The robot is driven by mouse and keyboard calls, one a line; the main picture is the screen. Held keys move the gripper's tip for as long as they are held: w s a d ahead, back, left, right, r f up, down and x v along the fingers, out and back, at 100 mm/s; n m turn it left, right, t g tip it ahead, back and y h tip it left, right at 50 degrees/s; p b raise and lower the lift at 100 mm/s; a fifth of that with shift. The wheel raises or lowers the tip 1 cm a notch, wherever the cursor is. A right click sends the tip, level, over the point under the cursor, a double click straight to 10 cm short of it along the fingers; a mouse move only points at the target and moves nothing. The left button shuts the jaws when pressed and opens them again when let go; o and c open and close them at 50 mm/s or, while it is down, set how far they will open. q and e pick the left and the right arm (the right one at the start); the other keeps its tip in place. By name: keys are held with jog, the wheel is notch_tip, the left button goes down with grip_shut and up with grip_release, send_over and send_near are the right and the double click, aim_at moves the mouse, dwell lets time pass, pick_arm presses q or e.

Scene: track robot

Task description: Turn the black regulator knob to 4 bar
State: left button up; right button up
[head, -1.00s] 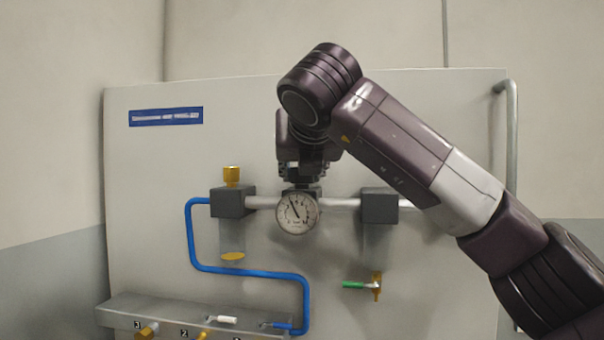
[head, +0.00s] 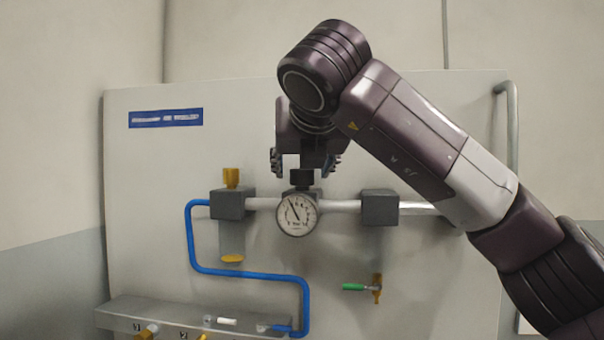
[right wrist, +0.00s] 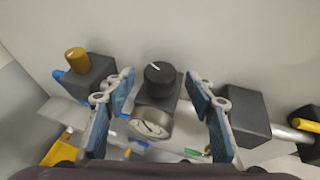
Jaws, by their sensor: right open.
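The black regulator knob (head: 302,178) sits upright on top of the regulator, just above the round pressure gauge (head: 297,214). In the right wrist view the knob (right wrist: 160,75) shows a white mark on its top, pointing to the upper left. The gauge needle points to the upper left; its numbers are too small to read surely. My right gripper (head: 304,163) is open above the knob, fingers apart on its left and right. In the right wrist view the spread blue finger pads (right wrist: 161,103) stand clear of the knob. My left gripper is not in view.
Dark blocks stand on the pipe at left (head: 232,204) and right (head: 380,207); the left one carries a yellow cap (head: 231,177). A blue hose (head: 247,273) runs below. A green-handled valve (head: 356,287) is at lower right. A ledge (head: 150,312) with small valves is at lower left.

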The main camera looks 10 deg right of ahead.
jog(key=v, duration=0.8)
jog(key=shift+s, duration=0.35)
jog(key=shift+r, duration=0.1)
